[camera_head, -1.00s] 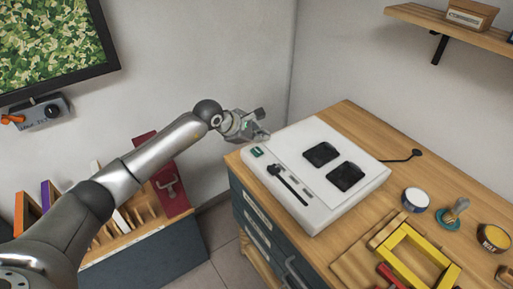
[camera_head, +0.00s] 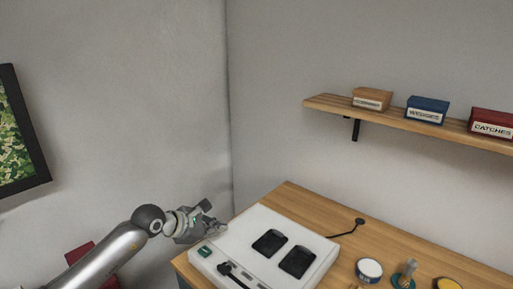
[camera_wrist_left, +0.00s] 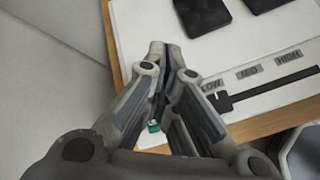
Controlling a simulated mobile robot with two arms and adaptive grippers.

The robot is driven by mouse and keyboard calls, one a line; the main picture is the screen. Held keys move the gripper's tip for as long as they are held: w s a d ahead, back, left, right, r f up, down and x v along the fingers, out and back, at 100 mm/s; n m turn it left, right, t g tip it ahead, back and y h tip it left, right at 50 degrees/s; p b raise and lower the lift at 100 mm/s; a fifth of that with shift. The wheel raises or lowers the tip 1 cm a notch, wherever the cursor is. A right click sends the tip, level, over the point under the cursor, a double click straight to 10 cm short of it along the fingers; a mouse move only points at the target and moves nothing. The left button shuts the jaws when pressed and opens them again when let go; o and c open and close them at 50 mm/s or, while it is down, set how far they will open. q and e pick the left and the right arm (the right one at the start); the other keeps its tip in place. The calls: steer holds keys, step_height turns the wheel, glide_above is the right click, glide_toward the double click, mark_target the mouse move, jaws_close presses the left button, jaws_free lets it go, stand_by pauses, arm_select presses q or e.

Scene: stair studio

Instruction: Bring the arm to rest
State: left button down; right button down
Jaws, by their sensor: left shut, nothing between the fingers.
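My left gripper (camera_head: 213,219) is at the lower left of the head view, by the far left corner of the white device with two black pads (camera_head: 262,252). Its fingers are shut with nothing between them. In the left wrist view the closed fingers (camera_wrist_left: 163,55) are over the left edge of the device, with its slider (camera_wrist_left: 222,100) and the labels LOW, MID and HIGH to the right. Whether the fingers touch the device cannot be told. My right gripper is in neither view.
A wall shelf (camera_head: 405,121) holds labelled boxes in orange, blue (camera_head: 428,110) and red (camera_head: 493,122). A framed picture (camera_head: 15,145) hangs left.

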arm_select(q)
steer(key=s+d+r+n+t+h, duration=0.6)
steer(key=s+d+r+n+h, duration=0.15)
steer(key=d+r+n, duration=0.35)
steer(key=s+a+f+n+t+y, duration=0.25)
steer(key=a+n+y, duration=0.45)
steer(key=n, duration=0.5)
steer(key=s+a+f+n+t+y, duration=0.1)
steer(key=a+f+n+t+y, duration=0.15)
steer(key=a+n+y, duration=0.7)
steer(key=s+a+f+n+g, duration=0.2)
steer(key=s+f+n+g, duration=0.25)
steer(key=f+n, duration=0.35)
steer(key=s+d+f+n+g+h, duration=0.1)
steer(key=s+f+n+g, duration=0.5)
steer(key=s, duration=0.6)
steer(key=s+d+f+n+g+h, duration=0.1)
steer(key=s+f+n+g+h, duration=0.15)
steer(key=s+f+g, duration=0.75)
steer(key=s+f+t, duration=0.2)
steer(key=f, duration=1)
steer(key=s+f+t, duration=0.2)
steer(key=s+f, duration=0.1)
steer(key=f, duration=0.9)
steer(key=s+a+f+g+y, duration=0.1)
steer(key=s+a+f, duration=0.1)
steer(key=s+f, duration=1.4)
steer(key=shift+s+a, duration=0.2)
steer(key=shift+a, duration=0.2)
